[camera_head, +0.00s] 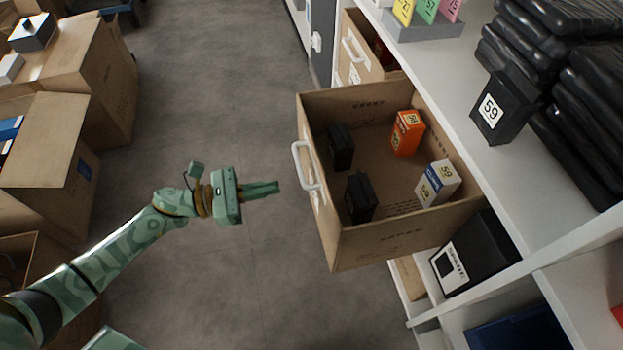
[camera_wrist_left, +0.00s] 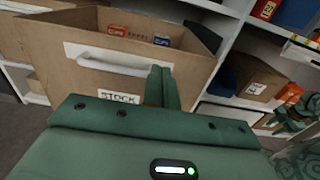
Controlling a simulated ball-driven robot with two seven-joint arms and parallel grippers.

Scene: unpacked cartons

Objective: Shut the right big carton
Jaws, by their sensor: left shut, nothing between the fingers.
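The big carton (camera_head: 375,238) is pulled out from the shelf like a drawer, with its top open. Two black boxes, an orange box (camera_head: 407,133) and a white box (camera_head: 438,183) stand inside it. A white handle (camera_head: 308,165) is on its front face. My left gripper (camera_head: 277,187) is shut and empty, a little left of that front face and apart from it. In the left wrist view the fingers (camera_wrist_left: 162,88) point toward the carton front (camera_wrist_left: 110,90), near the right end of the handle (camera_wrist_left: 118,64).
A white shelf (camera_head: 500,160) with black stacked packs stands on the right. Another carton with a handle (camera_head: 357,50) sits behind the pulled-out one. Open cartons (camera_head: 45,150) stand at the left. The grey floor (camera_head: 220,80) between is clear.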

